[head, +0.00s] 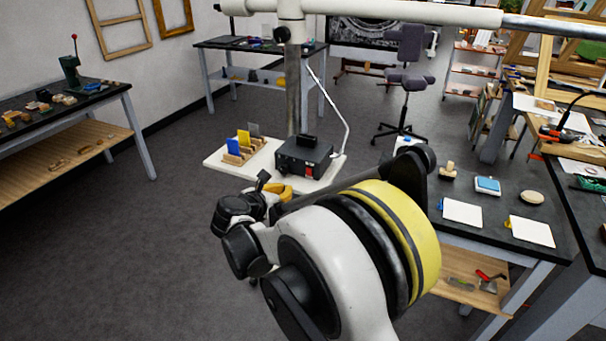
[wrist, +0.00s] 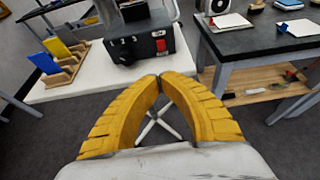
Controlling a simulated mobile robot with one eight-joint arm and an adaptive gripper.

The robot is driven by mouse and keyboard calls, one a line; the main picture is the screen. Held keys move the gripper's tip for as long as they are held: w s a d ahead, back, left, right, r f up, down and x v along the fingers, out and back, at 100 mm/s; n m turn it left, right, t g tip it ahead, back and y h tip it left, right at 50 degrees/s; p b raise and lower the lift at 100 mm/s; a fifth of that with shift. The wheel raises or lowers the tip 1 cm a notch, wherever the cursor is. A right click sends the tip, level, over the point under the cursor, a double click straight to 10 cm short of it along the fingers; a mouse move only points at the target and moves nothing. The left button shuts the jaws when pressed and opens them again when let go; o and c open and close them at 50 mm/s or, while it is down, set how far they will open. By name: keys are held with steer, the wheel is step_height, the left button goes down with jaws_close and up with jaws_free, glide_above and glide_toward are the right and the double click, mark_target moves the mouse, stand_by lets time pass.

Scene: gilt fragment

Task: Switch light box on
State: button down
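A black box (head: 304,155) with a red switch (head: 309,171) on its front stands on a white board; I take it to be the light box. In the wrist view the box (wrist: 124,50) is ahead of my gripper, and its red switch (wrist: 161,45) faces me. Whether the switch is on cannot be told. My gripper (wrist: 159,77) has yellow ribbed fingers whose tips meet, with nothing visible between them. The tips are apart from the box, lower in the picture. In the head view my gripper (head: 282,191) is partly hidden by my arm.
The white board (head: 330,176) also bears a wooden rack (head: 240,154) with blue, yellow and grey plates, left of the box. A thin cable rises beside the box. A black-topped table (head: 505,205) with cards and small items stands at right. Grey floor is open at left.

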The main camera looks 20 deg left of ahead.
steer(key=b, duration=0.4)
glide_toward(307, 173)
steer(key=w+f, duration=0.1)
steer(key=f, duration=0.1)
steer(key=w+f, duration=0.1)
steer(key=w, duration=0.1)
steer(key=shift+f, duration=0.4)
steer(key=shift+w+d+r, duration=0.1)
steer(key=shift+w+r, duration=0.05)
steer(key=shift+w, duration=0.45)
steer(key=shift+w+r, duration=0.15)
steer(key=shift+w, duration=0.45)
steer(key=shift+w+r+b, duration=0.2)
steer(key=shift+w+b, duration=0.15)
steer(key=shift+w, duration=0.3)
